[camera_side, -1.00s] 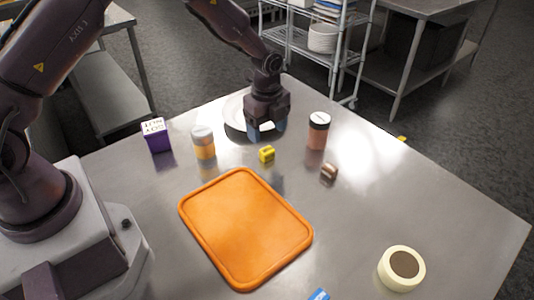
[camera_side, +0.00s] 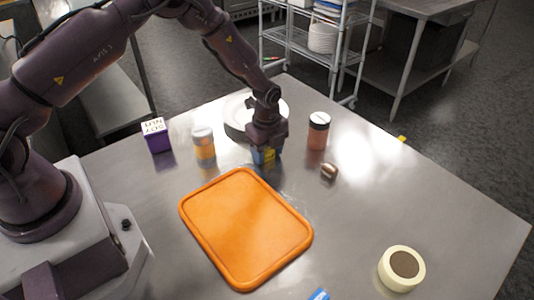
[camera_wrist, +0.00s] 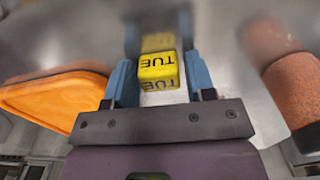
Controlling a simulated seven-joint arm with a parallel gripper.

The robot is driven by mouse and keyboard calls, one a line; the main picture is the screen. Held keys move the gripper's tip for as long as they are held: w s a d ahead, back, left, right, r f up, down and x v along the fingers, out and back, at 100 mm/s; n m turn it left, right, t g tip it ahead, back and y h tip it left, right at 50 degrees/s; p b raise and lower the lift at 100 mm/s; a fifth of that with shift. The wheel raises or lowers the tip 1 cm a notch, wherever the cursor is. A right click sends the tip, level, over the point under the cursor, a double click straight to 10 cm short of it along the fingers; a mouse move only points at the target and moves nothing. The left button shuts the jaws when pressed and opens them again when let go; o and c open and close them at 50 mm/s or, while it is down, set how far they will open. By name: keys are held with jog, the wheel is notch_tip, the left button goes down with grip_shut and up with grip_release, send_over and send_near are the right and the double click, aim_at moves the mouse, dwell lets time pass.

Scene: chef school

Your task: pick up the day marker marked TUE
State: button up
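The day marker marked TUE (camera_wrist: 157,66) is a small yellow block with dark letters. In the wrist view it sits between my gripper's two blue fingers, with a gap showing on each side. My gripper (camera_wrist: 160,80) is open and lowered around it. In the side view my gripper (camera_side: 264,156) points down at the table behind the orange board, and only a little of the yellow marker (camera_side: 269,155) shows between the fingers.
An orange board (camera_side: 246,228) lies in front. A jar with orange contents (camera_side: 203,145) stands left, a reddish jar (camera_side: 317,133) right, and a small brown object (camera_side: 329,172) nearby.

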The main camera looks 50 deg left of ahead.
jog(key=c, duration=0.6)
jog(key=shift+o, duration=0.2)
